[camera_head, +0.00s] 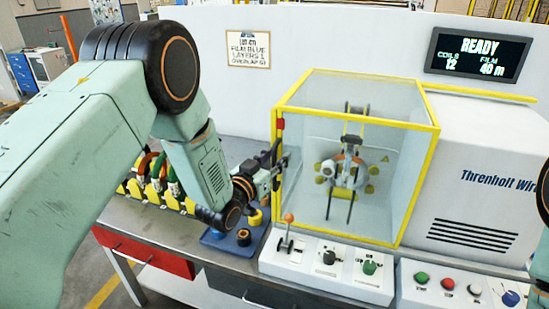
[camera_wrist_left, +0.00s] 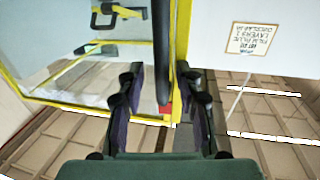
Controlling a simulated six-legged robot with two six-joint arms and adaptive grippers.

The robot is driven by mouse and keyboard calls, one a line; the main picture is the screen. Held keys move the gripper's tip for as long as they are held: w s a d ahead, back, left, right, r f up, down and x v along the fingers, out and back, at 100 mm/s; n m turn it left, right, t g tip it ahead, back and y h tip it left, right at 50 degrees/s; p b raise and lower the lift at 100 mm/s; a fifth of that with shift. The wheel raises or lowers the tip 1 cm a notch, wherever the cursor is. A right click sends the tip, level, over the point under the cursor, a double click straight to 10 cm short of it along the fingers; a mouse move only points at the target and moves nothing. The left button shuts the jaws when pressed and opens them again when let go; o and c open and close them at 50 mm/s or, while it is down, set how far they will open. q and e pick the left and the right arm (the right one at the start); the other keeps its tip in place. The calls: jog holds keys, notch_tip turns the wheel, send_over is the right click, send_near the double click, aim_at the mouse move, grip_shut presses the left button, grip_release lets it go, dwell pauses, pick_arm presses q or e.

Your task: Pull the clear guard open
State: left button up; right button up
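The clear guard (camera_head: 375,150) is a see-through box with a yellow frame, standing closed over the winding head (camera_head: 343,168). My left gripper (camera_head: 277,168) is at the guard's left front edge. In the left wrist view my left gripper (camera_wrist_left: 160,95) has its two dark fingers apart. A dark upright bar (camera_wrist_left: 162,50), which looks like the guard's handle, lies between them with gaps on both sides. The guard's yellow frame (camera_wrist_left: 180,60) runs just behind the bar. A small red block (camera_head: 280,123) sits on the guard's left edge. My right gripper is out of view.
A control panel (camera_head: 325,268) with an orange-tipped lever (camera_head: 288,218) and knobs lies in front of the guard. A white machine housing (camera_head: 480,170) stands right of it. A blue tray (camera_head: 232,243) and several coils (camera_head: 160,172) are on the bench to the left.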

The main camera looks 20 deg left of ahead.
pick_arm(q)
jog(key=shift+w+a+f, duration=0.15)
jog(key=c, duration=0.4)
grip_shut()
